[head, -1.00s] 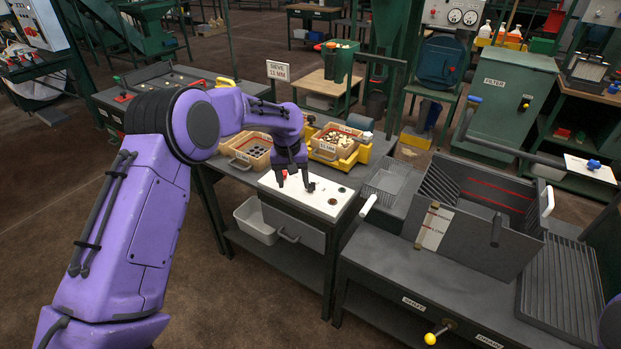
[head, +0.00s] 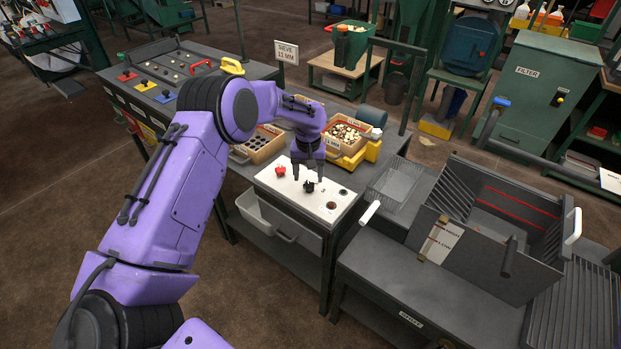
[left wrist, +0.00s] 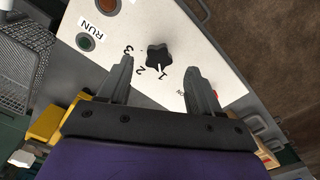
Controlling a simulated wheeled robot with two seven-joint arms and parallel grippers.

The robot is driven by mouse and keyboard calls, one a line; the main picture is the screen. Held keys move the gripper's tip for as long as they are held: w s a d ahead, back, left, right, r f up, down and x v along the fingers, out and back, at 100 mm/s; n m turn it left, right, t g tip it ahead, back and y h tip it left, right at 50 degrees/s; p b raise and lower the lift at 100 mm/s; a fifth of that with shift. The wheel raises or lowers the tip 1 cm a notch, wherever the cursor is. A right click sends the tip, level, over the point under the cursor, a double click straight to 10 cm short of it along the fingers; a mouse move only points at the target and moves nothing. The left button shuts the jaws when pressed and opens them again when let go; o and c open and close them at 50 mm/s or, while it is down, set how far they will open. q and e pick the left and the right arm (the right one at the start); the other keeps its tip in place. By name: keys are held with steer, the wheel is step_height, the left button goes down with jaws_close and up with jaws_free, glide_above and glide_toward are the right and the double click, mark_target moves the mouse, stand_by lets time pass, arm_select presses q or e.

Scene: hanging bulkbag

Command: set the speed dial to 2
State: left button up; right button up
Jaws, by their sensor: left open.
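The speed dial is a black lobed knob (head: 309,186) on a white control panel (head: 332,212). In the left wrist view the dial (left wrist: 158,56) shows large, with the figures 1, 2 and 3 printed on its near side. My left gripper (head: 308,178) is above the panel, pointing down at the dial. Its fingers are open (left wrist: 158,68), one on each side of the dial in the wrist view, with nothing held. My right gripper is not in view.
A red knob (head: 280,170) is on the same panel, left of the dial. The panel also has a brown round light (left wrist: 107,6) and a dark round button by the RUN label (left wrist: 86,42). Wooden sieve boxes (head: 258,146) stand behind. A wire basket (head: 394,184) is at right.

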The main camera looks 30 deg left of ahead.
mark_target(309, 185)
arm_select(q)
steer(key=f, duration=0.3)
steer(key=shift+w+a, duration=0.1)
steer(key=shift+w, duration=0.1)
steer(key=shift+f, duration=0.45)
steer(key=shift+s, duration=0.1)
steer(key=c, duration=1)
steer(key=shift+c, duration=0.2)
